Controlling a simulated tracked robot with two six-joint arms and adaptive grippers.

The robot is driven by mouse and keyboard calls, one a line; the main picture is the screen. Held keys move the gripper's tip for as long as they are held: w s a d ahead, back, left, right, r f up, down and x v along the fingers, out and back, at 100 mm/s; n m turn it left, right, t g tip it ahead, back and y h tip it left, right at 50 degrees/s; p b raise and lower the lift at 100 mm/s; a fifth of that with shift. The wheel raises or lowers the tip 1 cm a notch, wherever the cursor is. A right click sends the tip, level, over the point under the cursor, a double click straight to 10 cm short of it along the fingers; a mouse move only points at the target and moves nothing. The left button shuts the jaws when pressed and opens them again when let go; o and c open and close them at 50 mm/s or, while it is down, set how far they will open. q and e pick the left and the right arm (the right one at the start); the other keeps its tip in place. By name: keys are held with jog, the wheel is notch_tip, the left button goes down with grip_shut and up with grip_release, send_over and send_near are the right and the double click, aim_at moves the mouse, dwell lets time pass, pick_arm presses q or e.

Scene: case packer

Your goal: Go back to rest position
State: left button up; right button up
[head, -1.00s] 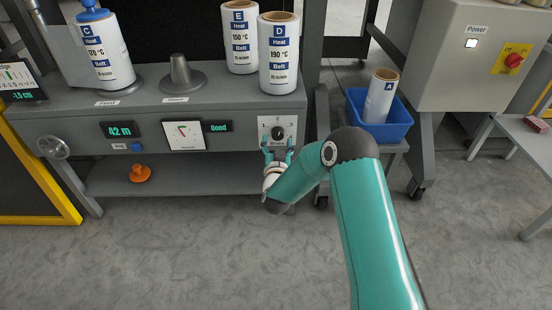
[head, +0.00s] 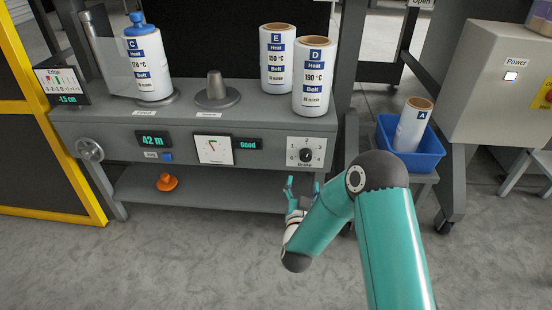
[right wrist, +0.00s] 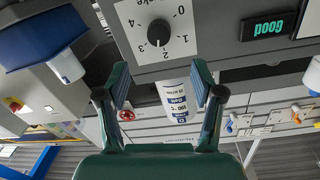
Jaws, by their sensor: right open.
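My right gripper (head: 303,183) is open and empty, in front of the lower front of the grey machine, just below the Brake dial. In the right wrist view its two fingers (right wrist: 161,85) are spread apart. The black Brake knob (head: 306,155) sits on a white numbered plate. It also shows in the right wrist view (right wrist: 158,32), beyond the fingertips and clear of them. My left gripper is not in view.
The grey machine (head: 100,122) carries film rolls C (head: 150,70), D (head: 313,80) and E (head: 278,55). A blue bin (head: 428,150) holding roll A (head: 411,127) stands to the right. An orange part (head: 167,182) lies on the lower shelf. The floor in front is clear.

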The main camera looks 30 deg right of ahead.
jog(key=s+a+f+n+g+y, duration=0.25)
jog(key=s+a+f+y, duration=0.35)
jog(key=f, duration=0.4)
jog(key=s+a+f+n+g+y, duration=0.2)
jog(key=s+a+f+g+y, duration=0.2)
jog(key=a+f, duration=0.45)
jog(key=s+a+f+n+g+y, duration=0.1)
jog(key=s+a+f+g+y, duration=0.2)
jog(key=s, duration=0.5)
jog(key=s+a+f+n+g+y, duration=0.1)
jog(key=s+a+f+n+g, duration=0.1)
jog(key=s+a+g, duration=0.5)
notch_tip(320, 180, up, 36)
jog(key=s+d+t+p, duration=0.1)
jog(key=d+t+p, duration=0.1)
jog(key=p, duration=3.3)
jog(key=shift+s+f+p, duration=0.25)
jog(key=shift+s+p, duration=0.15)
jog(key=shift+d, duration=0.1)
